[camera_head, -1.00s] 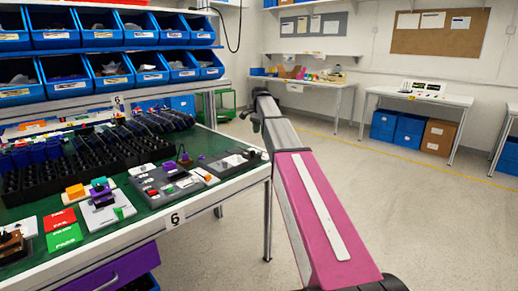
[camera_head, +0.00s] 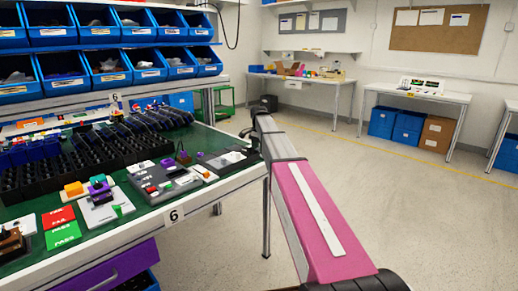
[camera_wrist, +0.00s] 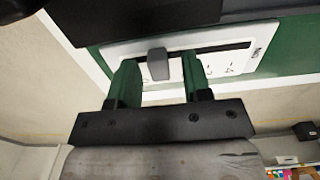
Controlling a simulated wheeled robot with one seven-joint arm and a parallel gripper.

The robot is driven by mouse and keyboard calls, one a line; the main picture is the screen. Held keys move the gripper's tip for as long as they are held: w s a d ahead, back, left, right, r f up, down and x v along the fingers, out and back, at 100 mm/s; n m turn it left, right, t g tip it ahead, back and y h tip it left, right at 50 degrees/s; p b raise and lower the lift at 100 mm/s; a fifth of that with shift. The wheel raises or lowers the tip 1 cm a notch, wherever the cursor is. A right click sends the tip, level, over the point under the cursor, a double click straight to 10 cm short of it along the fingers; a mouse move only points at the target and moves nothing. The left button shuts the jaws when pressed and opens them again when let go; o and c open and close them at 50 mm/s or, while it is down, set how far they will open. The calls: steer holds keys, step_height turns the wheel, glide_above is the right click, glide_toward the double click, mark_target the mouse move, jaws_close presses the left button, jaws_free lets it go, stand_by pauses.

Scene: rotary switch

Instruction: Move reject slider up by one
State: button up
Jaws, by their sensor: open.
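The slider panel (camera_wrist: 220,62) is a light plate with a dark slot and small printed marks, too small to read. A grey slider knob (camera_wrist: 158,64) sits on the slot in the wrist view. My gripper (camera_wrist: 160,68) is open, its two green fingers apart on either side of the knob in the picture. Nothing is held, and I cannot tell whether a finger touches the knob. In the head view a grey and white panel (camera_head: 226,160) lies at the right end of the green bench, with my gripper (camera_head: 249,146) over its right side, small and partly hidden.
A grey control box (camera_head: 160,180) with coloured buttons sits left of the panel. Black racks (camera_head: 90,155) and red and green cards (camera_head: 62,228) fill the bench (camera_head: 150,222) further left. Blue bins stand above at the back. The floor to the right is clear.

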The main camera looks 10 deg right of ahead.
jaws_close()
steer(key=shift+w+a, duration=0.8)
steer(key=shift+w, duration=0.3)
jaws_free()
steer(key=shift+s, duration=0.1)
step_height(320, 180, up, 11)
steer(key=shift+f, duration=0.1)
